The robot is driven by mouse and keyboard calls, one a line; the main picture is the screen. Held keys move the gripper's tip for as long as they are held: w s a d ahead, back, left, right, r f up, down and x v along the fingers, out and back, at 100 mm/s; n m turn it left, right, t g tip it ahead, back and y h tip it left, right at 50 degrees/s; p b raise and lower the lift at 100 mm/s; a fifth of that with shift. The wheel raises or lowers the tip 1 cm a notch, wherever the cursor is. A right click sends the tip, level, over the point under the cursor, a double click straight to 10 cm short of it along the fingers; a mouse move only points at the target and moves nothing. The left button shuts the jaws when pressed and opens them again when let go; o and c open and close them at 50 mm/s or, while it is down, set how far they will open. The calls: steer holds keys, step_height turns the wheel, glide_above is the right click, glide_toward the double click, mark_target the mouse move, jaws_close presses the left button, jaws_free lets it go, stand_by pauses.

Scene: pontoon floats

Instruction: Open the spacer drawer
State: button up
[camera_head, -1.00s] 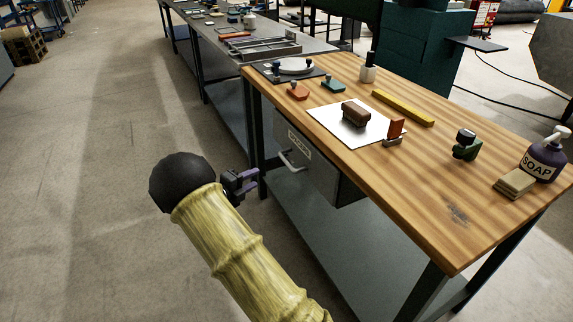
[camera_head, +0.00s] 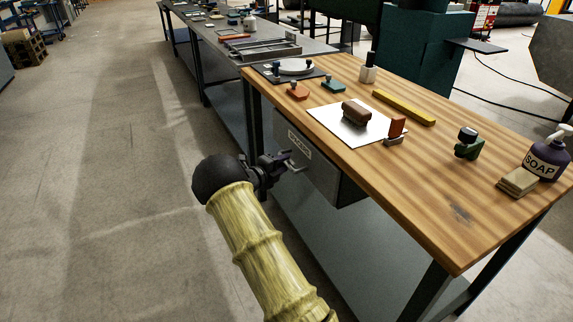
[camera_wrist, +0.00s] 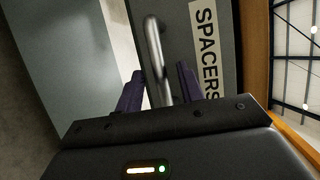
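The spacer drawer (camera_head: 319,178) is a grey metal unit under the wooden workbench top, and it looks closed. Its white label (camera_head: 299,145) reads SPACERS in the wrist view (camera_wrist: 206,50). The drawer's silver bar handle (camera_wrist: 154,52) runs down between my gripper's fingers in the wrist view. My gripper (camera_head: 292,164) is at the handle, in front of the drawer face. Its two dark purple fingers (camera_wrist: 159,88) are apart, one on each side of the handle, with a gap showing on the left. My gripper hides part of the handle in the head view.
The wooden benchtop (camera_head: 440,190) above the drawer holds several stamps, a white sheet (camera_head: 325,115), a yellow bar (camera_head: 403,107) and a soap bottle (camera_head: 547,158). A lower grey shelf (camera_head: 350,240) lies beneath. The concrete floor (camera_head: 110,200) on the left is clear.

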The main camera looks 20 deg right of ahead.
steer(key=shift+x, duration=1.25)
jaws_close()
